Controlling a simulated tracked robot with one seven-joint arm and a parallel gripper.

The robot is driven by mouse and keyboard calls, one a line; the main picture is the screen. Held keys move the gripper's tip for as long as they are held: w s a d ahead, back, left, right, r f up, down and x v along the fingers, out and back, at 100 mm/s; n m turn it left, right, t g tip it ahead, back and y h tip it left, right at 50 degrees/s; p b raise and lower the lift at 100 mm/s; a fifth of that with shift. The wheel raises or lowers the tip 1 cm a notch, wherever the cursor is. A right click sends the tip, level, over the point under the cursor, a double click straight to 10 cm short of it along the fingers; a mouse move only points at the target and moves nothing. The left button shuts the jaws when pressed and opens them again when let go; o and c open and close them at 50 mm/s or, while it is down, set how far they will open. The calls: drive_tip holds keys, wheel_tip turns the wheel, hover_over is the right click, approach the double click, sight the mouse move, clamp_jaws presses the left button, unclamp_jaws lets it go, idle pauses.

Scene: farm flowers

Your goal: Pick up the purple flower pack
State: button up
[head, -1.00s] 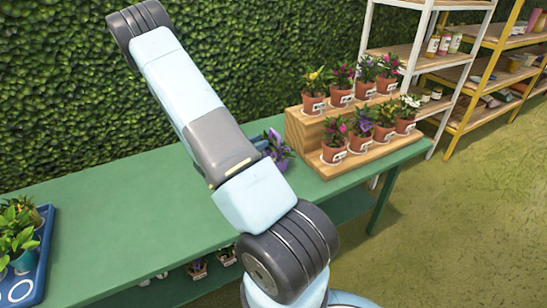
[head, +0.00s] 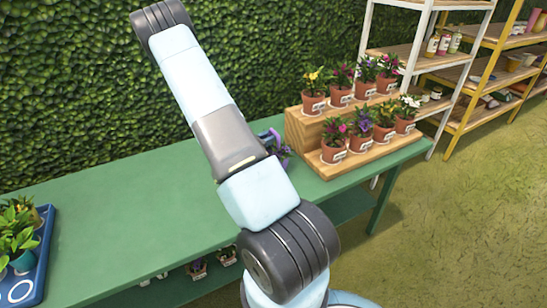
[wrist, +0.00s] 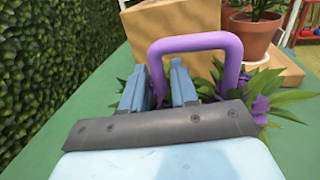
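The purple flower pack shows in the head view (head: 283,152) as purple blooms and a bit of purple handle behind my arm, on the green table in front of the wooden stand. In the wrist view its arched purple handle (wrist: 195,42) rises ahead, with green leaves and purple petals low on the right. My gripper (wrist: 158,72) has its two blue fingers apart, one on each side of the handle's left leg as seen in the picture. A narrow gap shows, and contact is not clear.
A stepped wooden stand (head: 384,152) with several potted flowers is just beyond the pack. A blue tray (head: 38,268) with plants sits at the table's left end. The green table (head: 130,220) is clear between them. A leafy hedge (head: 70,90) runs behind.

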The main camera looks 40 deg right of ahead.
clamp_jaws()
idle(1.1)
